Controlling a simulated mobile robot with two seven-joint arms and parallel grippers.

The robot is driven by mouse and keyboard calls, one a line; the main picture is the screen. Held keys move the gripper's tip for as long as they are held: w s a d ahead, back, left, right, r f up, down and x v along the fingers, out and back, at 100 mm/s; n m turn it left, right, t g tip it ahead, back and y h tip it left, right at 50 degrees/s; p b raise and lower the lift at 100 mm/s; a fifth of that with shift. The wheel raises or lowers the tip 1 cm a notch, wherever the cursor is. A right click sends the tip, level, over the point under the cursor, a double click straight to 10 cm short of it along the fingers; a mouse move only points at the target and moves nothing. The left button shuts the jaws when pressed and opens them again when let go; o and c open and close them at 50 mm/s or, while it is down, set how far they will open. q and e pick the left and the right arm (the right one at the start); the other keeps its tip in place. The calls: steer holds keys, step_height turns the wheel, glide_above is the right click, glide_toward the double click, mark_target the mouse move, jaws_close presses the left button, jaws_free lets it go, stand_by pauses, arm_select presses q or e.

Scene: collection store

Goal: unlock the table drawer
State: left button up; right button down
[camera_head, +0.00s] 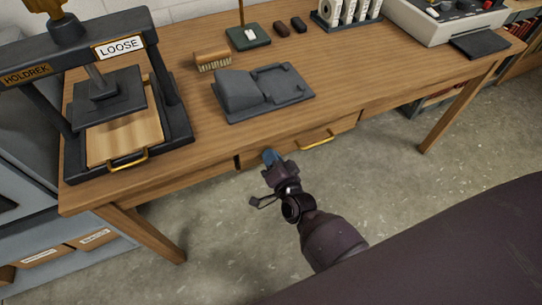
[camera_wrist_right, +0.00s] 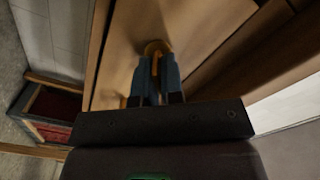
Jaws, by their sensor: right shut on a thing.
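The wooden table's drawer front (camera_head: 345,124) faces me below the tabletop, with a brass bar handle (camera_head: 318,141). My right gripper (camera_head: 271,156) is at the drawer front, left of that handle. In the right wrist view its blue fingers (camera_wrist_right: 157,68) are shut on a small rounded brass-coloured piece, which looks like a key (camera_wrist_right: 156,46), against the wooden front. The fingers hide most of it, so I cannot tell how far it sits in a lock or how it is turned. My left gripper is not in view.
On the table (camera_head: 190,115) stand a black press (camera_head: 178,100) with a "LOOSE" sign, a brush (camera_head: 213,60), a dark grey holder (camera_head: 262,90) and a beige machine (camera_head: 445,20). A table leg (camera_head: 145,232) stands left of my right arm. Floor in front is clear.

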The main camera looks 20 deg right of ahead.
steer(key=m, duration=0.4)
steer(key=shift+d+f+b, duration=0.1)
steer(key=shift+f+b, duration=0.15)
steer(key=shift+b, duration=0.05)
steer(key=shift+m+b, duration=0.3)
steer(key=shift+m, duration=1.5)
steer(key=c, duration=1.3)
jaws_free()
steer(key=shift+s, duration=0.1)
